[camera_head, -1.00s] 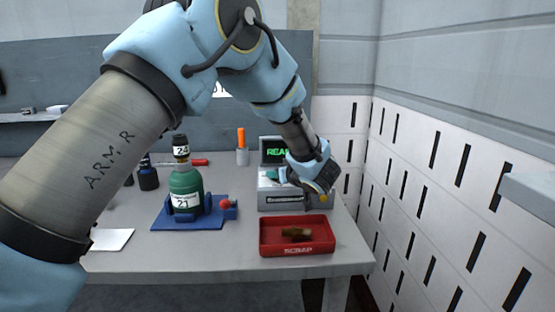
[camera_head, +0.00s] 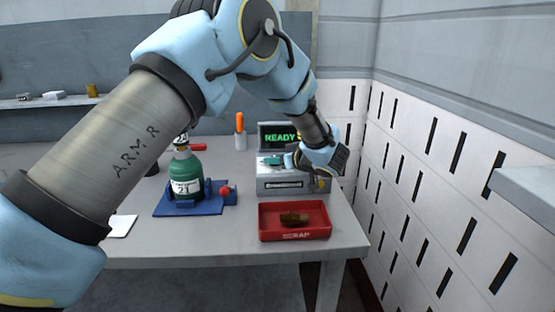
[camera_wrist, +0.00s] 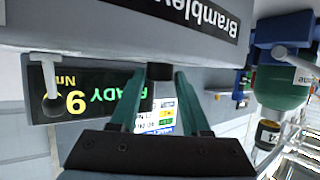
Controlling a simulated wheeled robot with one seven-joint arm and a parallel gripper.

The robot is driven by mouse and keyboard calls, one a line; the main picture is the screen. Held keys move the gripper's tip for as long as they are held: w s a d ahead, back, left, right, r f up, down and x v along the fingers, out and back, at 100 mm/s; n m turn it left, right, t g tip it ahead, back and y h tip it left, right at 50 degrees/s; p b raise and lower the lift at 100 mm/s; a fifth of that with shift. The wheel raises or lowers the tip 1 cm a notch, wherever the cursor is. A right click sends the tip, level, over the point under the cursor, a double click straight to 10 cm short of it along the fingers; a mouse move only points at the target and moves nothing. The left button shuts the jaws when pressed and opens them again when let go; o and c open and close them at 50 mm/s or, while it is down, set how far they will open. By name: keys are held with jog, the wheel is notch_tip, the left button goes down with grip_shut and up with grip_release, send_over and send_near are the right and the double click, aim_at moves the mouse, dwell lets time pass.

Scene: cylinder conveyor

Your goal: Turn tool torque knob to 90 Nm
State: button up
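The torque tool station is a grey box (camera_head: 290,185) at the back right of the bench, with a black display (camera_head: 281,137) reading READY in green. In the wrist view the station is upside down. Its display (camera_wrist: 85,90) shows green READY and a yellow figure with Nm, partly covered by a grey rod, so I cannot read the value surely. My gripper (camera_wrist: 160,74) has two teal fingers, apart, with a small dark knob-like part (camera_wrist: 160,71) between their tips. I cannot tell whether they touch it. My gripper (camera_head: 272,161) is at the station's top in the head view.
A red scrap tray (camera_head: 265,235) holding a brown piece stands in front of the station. A green cylinder (camera_head: 186,172) stands in a blue holder (camera_head: 165,208) to the left. An orange-handled tool (camera_head: 239,122) stands in a cup behind. A slotted wall (camera_head: 430,190) is to the right.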

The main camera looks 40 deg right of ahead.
jog(key=o, duration=0.3)
jog(key=shift+s, duration=0.1)
jog(key=b+v, duration=0.3)
jog(key=v, duration=0.7)
jog(key=shift+s+r, duration=0.15)
jog(key=shift+s, duration=0.2)
